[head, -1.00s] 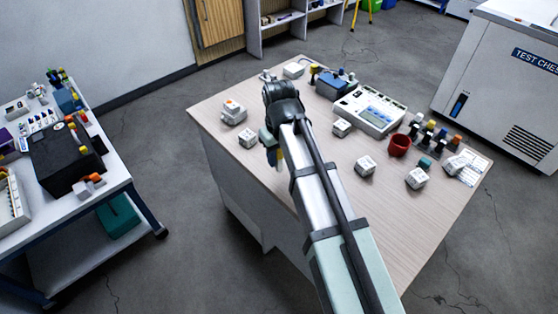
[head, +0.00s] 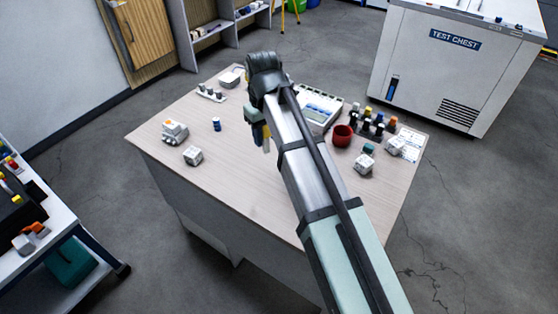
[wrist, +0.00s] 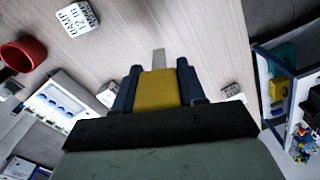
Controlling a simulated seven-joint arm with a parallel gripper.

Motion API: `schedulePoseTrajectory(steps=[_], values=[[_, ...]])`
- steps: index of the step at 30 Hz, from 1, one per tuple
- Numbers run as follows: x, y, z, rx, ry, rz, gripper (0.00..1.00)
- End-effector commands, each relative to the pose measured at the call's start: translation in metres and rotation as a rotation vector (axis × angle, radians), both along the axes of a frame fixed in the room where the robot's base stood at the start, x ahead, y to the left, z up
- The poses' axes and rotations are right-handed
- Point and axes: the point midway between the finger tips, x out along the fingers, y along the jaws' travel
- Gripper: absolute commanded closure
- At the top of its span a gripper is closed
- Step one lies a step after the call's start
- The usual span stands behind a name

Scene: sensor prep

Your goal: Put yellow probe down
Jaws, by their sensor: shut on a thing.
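My gripper (head: 258,132) is above the light wooden table (head: 240,185), left of the meter. In the wrist view, my gripper (wrist: 160,88) has its two dark blue fingers closed on the yellow probe (wrist: 157,90). The probe's silver tip (wrist: 158,60) sticks out past the fingers over the wood surface. The height of the tip above the table is hard to tell.
A red cup (head: 342,135), a meter (head: 318,108), several coloured bottles (head: 377,122) and a white block (head: 364,163) are to the right. A small blue cylinder (head: 216,125), white block (head: 193,155) and peg strip (head: 210,94) are left. The table's front-left is clear.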

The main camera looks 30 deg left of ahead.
Motion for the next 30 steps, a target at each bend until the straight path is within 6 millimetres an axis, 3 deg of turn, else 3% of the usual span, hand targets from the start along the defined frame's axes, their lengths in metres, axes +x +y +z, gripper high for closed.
schedulePoseTrajectory(steps=[8, 23, 30], values=[[0.065, -0.016, 0.003, -0.001, 0.001, -0.017, 0.91], [0.070, -0.006, 0.004, 0.008, -0.004, 0.349, 0.91], [0.069, -0.007, -0.015, 0.007, -0.002, 0.372, 0.91]])
